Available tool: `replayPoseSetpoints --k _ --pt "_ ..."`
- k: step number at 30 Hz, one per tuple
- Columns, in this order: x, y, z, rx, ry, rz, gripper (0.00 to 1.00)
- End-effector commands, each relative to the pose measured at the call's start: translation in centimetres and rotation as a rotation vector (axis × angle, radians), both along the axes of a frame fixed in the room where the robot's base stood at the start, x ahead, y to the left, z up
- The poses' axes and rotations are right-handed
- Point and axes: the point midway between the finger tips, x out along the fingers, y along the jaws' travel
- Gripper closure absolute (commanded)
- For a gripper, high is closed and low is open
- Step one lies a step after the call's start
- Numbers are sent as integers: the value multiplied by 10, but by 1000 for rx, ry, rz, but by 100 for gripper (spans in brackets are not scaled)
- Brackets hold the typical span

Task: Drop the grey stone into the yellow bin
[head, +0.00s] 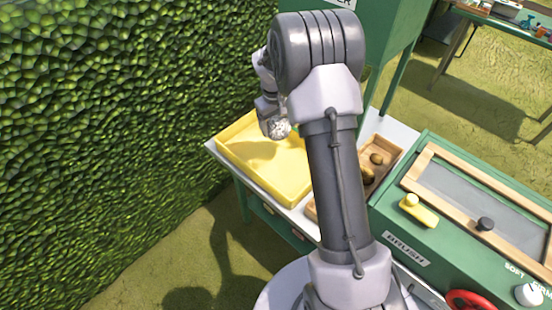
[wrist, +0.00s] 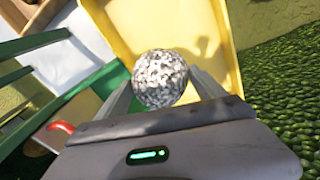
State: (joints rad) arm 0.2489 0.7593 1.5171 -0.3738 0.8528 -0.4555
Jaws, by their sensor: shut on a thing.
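The grey stone (wrist: 160,79) is round and speckled grey and white. It sits between the two fingers of my gripper (wrist: 163,90), which is shut on it. In the head view the stone (head: 279,128) shows at the end of my gripper (head: 274,124), over the yellow bin. The yellow bin (head: 270,186) is a shallow open tray on a white-topped table. Its floor shows behind the stone in the wrist view (wrist: 205,20). My arm hides part of the bin's right side in the head view.
A wooden tray (head: 396,152) with brown lumps stands right of the bin, partly behind my arm. A green machine (head: 405,243) with a yellow-handled part (head: 418,210) and a red wheel (head: 470,301) is at the right. A green hedge (head: 100,100) borders the left.

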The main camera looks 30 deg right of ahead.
Motion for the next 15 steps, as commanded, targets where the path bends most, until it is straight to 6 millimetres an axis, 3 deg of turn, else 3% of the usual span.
replayPoseSetpoints --k 1,6,14,15 --pt "0 0 -12 -1 -2 0 94" --pt "1 0 -32 -1 -2 0 94" --pt "1 0 -32 -1 -2 0 94" --pt "1 0 -32 -1 -2 -1 15"
